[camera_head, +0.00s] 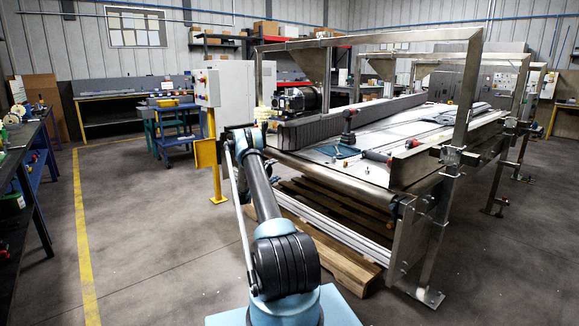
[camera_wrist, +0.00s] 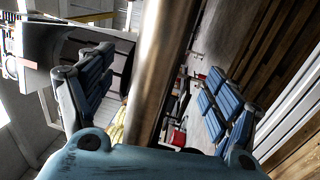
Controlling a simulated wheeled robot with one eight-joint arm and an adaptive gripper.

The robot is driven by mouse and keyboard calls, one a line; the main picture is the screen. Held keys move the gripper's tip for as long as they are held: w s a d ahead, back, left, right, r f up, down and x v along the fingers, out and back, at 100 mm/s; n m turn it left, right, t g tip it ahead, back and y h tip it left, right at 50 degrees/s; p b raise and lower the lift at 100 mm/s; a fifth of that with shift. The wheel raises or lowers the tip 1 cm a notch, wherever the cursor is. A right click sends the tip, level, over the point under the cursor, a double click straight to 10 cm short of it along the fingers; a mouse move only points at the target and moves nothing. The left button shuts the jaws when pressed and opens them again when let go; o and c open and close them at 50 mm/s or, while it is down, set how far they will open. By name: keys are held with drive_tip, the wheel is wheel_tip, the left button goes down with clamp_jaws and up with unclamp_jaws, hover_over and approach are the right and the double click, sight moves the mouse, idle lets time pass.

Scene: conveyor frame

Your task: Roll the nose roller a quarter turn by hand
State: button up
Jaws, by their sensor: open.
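The nose roller (camera_head: 340,182) is a long, smooth metal cylinder across the near end of the conveyor (camera_head: 410,120). In the wrist view the roller (camera_wrist: 165,70) runs steeply through the middle of the picture. My gripper (camera_wrist: 160,65) is open, with one blue-padded finger on each side of the roller. Gaps show between both fingers and the roller in the picture; I cannot tell how deep the fingers reach. In the head view my arm ends near the roller's left end, and the gripper's fingers are hidden there.
A steel frame (camera_head: 470,90) stands over the conveyor. A hand tool (camera_head: 375,155) and small parts lie on the bed. Wooden boards (camera_head: 335,250) lie below the roller. A grey control cabinet (camera_head: 228,85) stands behind my arm.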

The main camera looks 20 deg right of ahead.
sight(290, 162)
drive_tip(key=x, duration=1.2)
drive_tip(key=shift+c, duration=0.4)
drive_tip(key=shift+r, duration=0.1)
drive_tip(key=c, duration=0.9)
